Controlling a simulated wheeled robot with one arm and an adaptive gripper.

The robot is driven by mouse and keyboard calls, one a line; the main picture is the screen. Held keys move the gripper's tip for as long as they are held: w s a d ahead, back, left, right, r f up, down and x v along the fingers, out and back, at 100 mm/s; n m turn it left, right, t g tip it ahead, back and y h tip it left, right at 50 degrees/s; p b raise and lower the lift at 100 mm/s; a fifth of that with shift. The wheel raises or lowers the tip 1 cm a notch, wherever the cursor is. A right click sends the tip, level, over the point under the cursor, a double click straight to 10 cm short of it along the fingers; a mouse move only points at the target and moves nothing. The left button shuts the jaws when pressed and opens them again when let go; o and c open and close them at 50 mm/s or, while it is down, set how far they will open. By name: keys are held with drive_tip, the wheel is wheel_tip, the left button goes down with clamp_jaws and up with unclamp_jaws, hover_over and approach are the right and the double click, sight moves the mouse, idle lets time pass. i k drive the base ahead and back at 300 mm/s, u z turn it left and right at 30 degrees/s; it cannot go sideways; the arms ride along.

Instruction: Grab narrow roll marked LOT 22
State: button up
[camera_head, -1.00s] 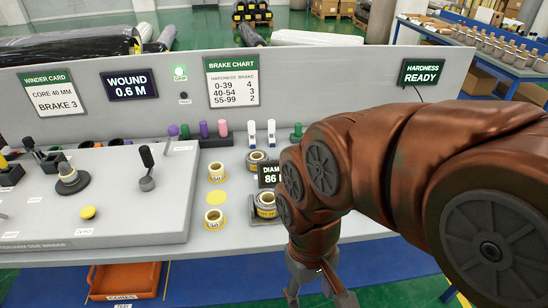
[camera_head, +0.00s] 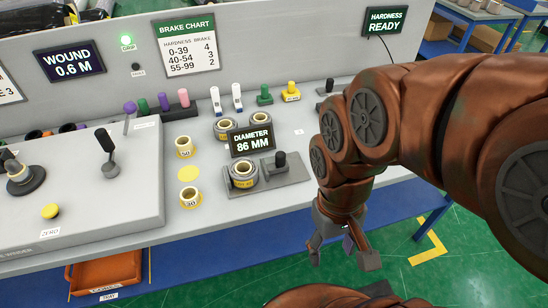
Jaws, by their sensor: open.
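Several short wrapped rolls with yellow labels are on the grey bench. One roll (camera_head: 243,182) sits on a dark grey stand (camera_head: 290,176), in front of the "DIAMETER 86 MM" display. Two more rolls are behind that display, a left one (camera_head: 224,135) and a right one (camera_head: 261,118), both partly hidden by it. The label lettering is too small to read surely, so I cannot tell which is LOT 22. My gripper (camera_head: 341,256) hangs open and empty, pointing down, to the right of the rolls and beyond the bench's front edge.
Small cores marked 50 (camera_head: 184,152) and 30 (camera_head: 190,203) stand left of the rolls, with a yellow disc (camera_head: 188,174) between them. Upright markers and pegs line the back panel. A lever console (camera_head: 90,195) fills the left. The bench's right front is clear.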

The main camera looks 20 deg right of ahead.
sight(243, 171)
drive_tip(key=z, duration=0.05)
drive_tip(key=k, duration=0.5)
drive_tip(key=u, duration=2)
drive_tip(key=i, duration=1.6)
drive_tip(key=z, duration=2.4)
